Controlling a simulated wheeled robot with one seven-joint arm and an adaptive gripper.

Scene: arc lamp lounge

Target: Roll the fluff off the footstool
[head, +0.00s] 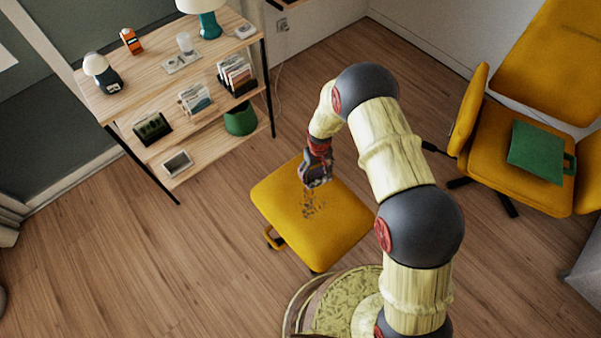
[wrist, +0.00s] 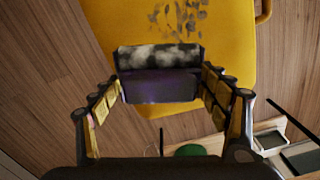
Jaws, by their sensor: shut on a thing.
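The footstool (head: 345,222) has a square mustard-yellow cushion; it also fills the top of the wrist view (wrist: 235,45). A patch of dark fluff (head: 310,208) lies on the cushion, and its bits show in the wrist view (wrist: 182,18). My gripper (head: 317,170) is over the cushion's far part, beside the fluff. In the wrist view its fingers are shut on a lint roller (wrist: 160,86) with a purple body. The roller's dark barrel carries whitish patches. I cannot tell whether the barrel touches the cushion.
A wooden shelf unit (head: 150,92) with lamps and books stands at the left. A yellow chair (head: 490,150) with a green book-like object (head: 537,152) stands at the right. A round patterned seat or rug (head: 345,295) is nearest me. Wooden floor (head: 150,260) is clear left of the footstool.

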